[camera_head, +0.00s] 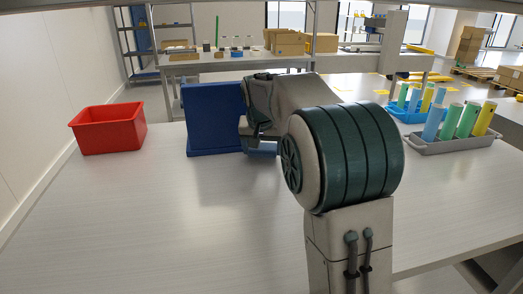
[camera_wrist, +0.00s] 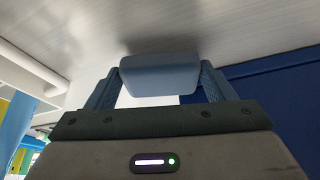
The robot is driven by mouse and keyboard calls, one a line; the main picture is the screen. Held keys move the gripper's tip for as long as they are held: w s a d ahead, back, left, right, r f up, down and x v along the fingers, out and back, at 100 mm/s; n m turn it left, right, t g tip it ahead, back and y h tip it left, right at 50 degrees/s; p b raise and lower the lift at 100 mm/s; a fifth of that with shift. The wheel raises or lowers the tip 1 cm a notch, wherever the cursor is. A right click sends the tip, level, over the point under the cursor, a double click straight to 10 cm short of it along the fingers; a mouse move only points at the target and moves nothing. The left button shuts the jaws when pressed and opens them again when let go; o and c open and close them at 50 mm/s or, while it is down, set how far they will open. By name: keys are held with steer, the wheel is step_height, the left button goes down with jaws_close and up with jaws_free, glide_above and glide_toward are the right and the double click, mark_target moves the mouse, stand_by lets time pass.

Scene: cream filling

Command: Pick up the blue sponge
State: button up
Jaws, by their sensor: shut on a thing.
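The blue sponge (camera_wrist: 160,76) is a light blue rounded block in the wrist view. It sits between the two fingers of my gripper (camera_wrist: 160,70), which is shut on it, one finger at each side. A soft shadow lies on the white surface beyond the sponge; I cannot tell whether the sponge touches that surface. In the head view my arm hides most of the gripper. A small blue piece (camera_head: 262,147) shows below my arm, beside the dark blue bin, and I cannot tell whether it is sponge or finger.
The dark blue bin (camera_head: 212,120) stands close to the left of my gripper. A red bin (camera_head: 109,128) stands at the table's left. A grey tray (camera_head: 455,147) and a blue tray (camera_head: 410,116) with several coloured tubes stand at right. The left front tabletop (camera_head: 170,225) is clear.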

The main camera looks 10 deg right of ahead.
mark_target(262, 146)
step_height(262, 146, up, 3)
steer(key=shift+r+p, duration=0.2)
steer(key=shift+p, duration=0.3)
steer(key=s+d+r, duration=0.5)
steer(key=s+r, duration=0.1)
steer(key=s, duration=0.4)
steer(key=shift+s+d+r+p, duration=0.15)
steer(key=shift+d+r+p, duration=0.1)
steer(key=shift+d+p, duration=0.15)
steer(key=o, duration=0.4)
steer(key=shift+a, duration=0.1)
steer(key=shift+c, duration=1.2)
steer(key=shift+a, duration=0.1)
